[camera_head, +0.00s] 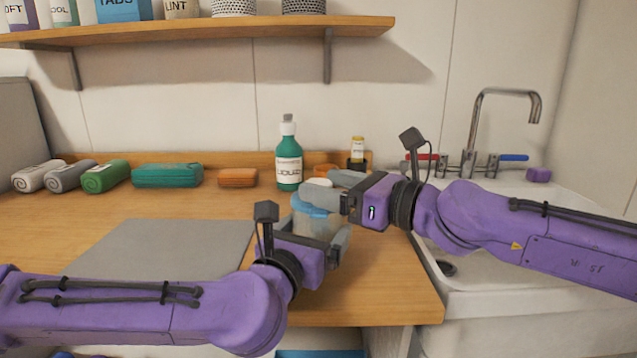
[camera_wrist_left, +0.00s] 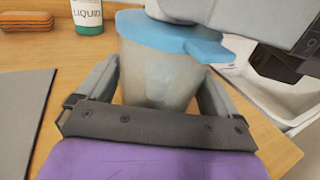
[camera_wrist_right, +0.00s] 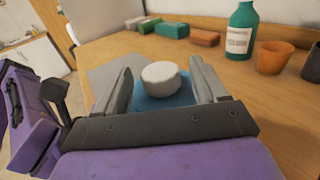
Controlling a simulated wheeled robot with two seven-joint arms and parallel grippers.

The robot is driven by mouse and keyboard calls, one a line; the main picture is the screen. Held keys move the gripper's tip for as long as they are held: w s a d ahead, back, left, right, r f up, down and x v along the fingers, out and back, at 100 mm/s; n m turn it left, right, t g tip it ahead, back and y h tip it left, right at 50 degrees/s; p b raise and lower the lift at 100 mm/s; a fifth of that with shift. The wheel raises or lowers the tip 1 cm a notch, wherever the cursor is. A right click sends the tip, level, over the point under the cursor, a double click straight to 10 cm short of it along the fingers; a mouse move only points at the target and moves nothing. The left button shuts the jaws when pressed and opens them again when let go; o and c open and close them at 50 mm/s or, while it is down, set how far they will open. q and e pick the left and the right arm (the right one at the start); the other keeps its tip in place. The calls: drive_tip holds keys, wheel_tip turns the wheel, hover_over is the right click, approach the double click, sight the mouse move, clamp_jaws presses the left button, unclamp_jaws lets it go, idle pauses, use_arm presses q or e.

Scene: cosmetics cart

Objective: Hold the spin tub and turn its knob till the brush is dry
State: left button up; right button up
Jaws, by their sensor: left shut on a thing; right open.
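The spin tub (camera_head: 318,222) stands on the wooden counter, a cloudy clear tub with a blue lid; it also shows in the left wrist view (camera_wrist_left: 158,75). My left gripper (camera_head: 322,246) is shut on the tub's body, one finger on each side. The white round knob (camera_wrist_right: 160,75) sits on top of the blue lid (camera_wrist_right: 165,102). My right gripper (camera_head: 338,190) is open at lid height, its fingers on either side of the knob with gaps (camera_wrist_right: 162,80). The brush cannot be made out; a vague pale shape shows inside the cloudy tub.
Rolled towels (camera_head: 105,176) and folded cloths (camera_head: 167,175) line the back. A grey mat (camera_head: 165,248) lies left. The sink (camera_head: 490,270) is at right.

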drive_tip(key=shift+x, duration=1.2)
drive_tip(key=c, duration=1)
drive_tip(key=shift+n+g, duration=0.3)
drive_tip(key=shift+g, duration=0.1)
drive_tip(key=n+g+y, duration=0.1)
drive_tip(key=n+g, duration=0.2)
drive_tip(key=g, duration=0.1)
drive_tip(key=n+g+y, duration=0.2)
drive_tip(key=n+g, duration=0.1)
drive_tip(key=g, duration=0.2)
drive_tip(key=shift+w, duration=0.1)
drive_tip(key=n+g, duration=0.2)
drive_tip(key=g, duration=0.1)
drive_tip(key=n+g+h, duration=0.1)
drive_tip(key=n+g, duration=0.2)
drive_tip(key=g, duration=0.1)
drive_tip(key=shift+r+g+h, duration=0.1)
drive_tip(key=shift+g+h, duration=0.2)
drive_tip(key=shift+n+g, duration=0.3)
drive_tip(key=shift+g, duration=0.1)
drive_tip(key=shift+h, duration=0.3)
